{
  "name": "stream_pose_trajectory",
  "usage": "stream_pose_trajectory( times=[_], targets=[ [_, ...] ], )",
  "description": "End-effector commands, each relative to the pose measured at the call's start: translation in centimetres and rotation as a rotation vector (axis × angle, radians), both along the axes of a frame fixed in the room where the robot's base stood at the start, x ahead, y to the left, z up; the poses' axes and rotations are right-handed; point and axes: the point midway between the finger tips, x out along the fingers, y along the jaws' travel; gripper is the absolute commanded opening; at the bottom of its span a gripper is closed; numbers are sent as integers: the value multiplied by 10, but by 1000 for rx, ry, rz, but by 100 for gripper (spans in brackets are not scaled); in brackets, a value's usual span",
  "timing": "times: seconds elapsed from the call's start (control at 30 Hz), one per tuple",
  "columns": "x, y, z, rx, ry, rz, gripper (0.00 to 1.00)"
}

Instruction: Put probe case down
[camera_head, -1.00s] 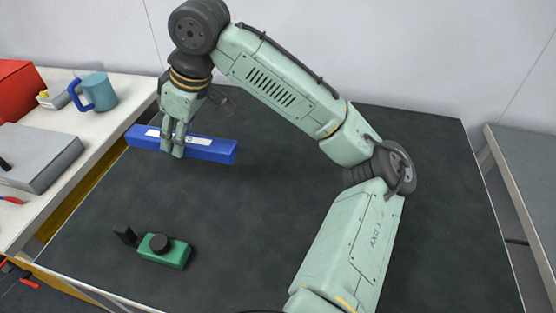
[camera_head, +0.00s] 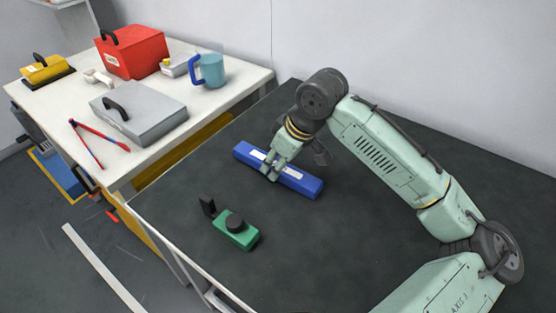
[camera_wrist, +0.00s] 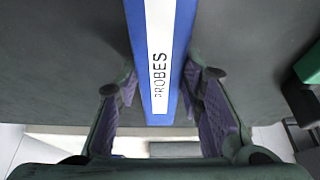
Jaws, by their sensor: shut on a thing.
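The probe case (camera_head: 304,185) is a long blue box with a white label strip. It is at or just above the dark worktop, and I cannot tell whether its underside touches. My gripper (camera_head: 271,172) points down and is shut across the case near its middle. In the wrist view the case (camera_wrist: 180,50) runs from the top edge down between the two fingers of my gripper (camera_wrist: 158,100), and its label reads PROBES. The underside of the case is hidden.
A green device with a black knob (camera_head: 240,232) sits on the dark worktop (camera_head: 290,270) nearer the front. A white bench (camera_head: 60,105) at left holds a grey case (camera_head: 150,110), a red box (camera_head: 135,52), a blue mug (camera_head: 212,70) and red-blue pliers (camera_head: 92,150). The worktop right of the green device is clear.

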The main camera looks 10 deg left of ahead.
Motion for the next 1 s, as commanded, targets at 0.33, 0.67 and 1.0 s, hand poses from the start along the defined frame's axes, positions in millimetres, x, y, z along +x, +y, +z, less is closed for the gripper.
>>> stream_pose_trajectory(
  times=[0.33, 0.67, 1.0],
  targets=[
    [0, 0, -3, 1, 0, -1, 39],
    [0, 0, -2, 0, 0, -1, 55],
    [0, -3, 8, 1, -3, -2, 55]
  ],
)
